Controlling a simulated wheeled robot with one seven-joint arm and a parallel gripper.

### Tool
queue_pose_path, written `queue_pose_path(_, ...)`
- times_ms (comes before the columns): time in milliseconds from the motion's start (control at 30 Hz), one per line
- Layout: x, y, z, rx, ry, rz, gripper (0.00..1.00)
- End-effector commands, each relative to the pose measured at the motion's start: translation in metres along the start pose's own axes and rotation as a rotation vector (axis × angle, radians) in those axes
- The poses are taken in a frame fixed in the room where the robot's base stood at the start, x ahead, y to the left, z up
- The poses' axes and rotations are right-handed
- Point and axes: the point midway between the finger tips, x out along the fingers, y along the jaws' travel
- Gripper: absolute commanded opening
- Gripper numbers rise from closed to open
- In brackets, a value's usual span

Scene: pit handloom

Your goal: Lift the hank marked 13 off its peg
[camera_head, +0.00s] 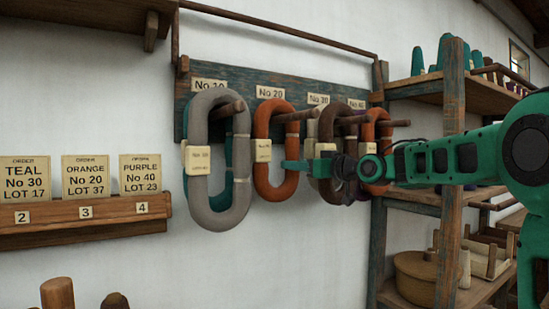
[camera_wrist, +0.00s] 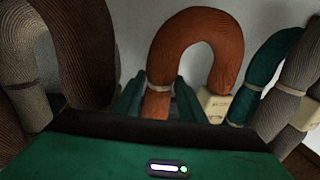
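Several looped yarn hanks hang on pegs along a wall board. The orange hank (camera_head: 288,183) under the No 20 label has a cream tag, its print too small to read. I cannot make out 13 on any tag. My gripper (camera_head: 292,165) points left, its fingertips at this hank's right strand. In the wrist view the orange hank (camera_wrist: 197,36) stands in the middle, with one strand between my open fingers (camera_wrist: 158,102); I cannot tell whether they touch it. A grey hank (camera_head: 212,217) hangs to the left, a brown hank (camera_head: 327,190) and another orange hank to the right.
A teal hank (camera_head: 241,160) hangs behind the grey one. The pegs (camera_head: 297,115) jut from the board (camera_head: 186,92). Order cards stand on a wooden ledge (camera_head: 90,235) at left. A shelf unit (camera_head: 452,150) with spools and a basket (camera_head: 418,275) stands at right.

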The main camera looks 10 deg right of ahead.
Motion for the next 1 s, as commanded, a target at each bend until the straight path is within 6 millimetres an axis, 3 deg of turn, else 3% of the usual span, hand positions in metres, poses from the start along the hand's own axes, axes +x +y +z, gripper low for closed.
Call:
queue_pose_path(33,0.000,0.000,0.000,0.000,0.000,0.000,0.18)
queue_pose_path(67,0.000,0.000,0.000,0.000,0.000,0.000,0.11)
queue_pose_path(533,-0.004,-0.001,-0.009,-0.003,0.001,0.000,0.10)
queue_pose_path(1000,-0.004,-0.001,-0.067,-0.003,0.002,0.000,0.10)
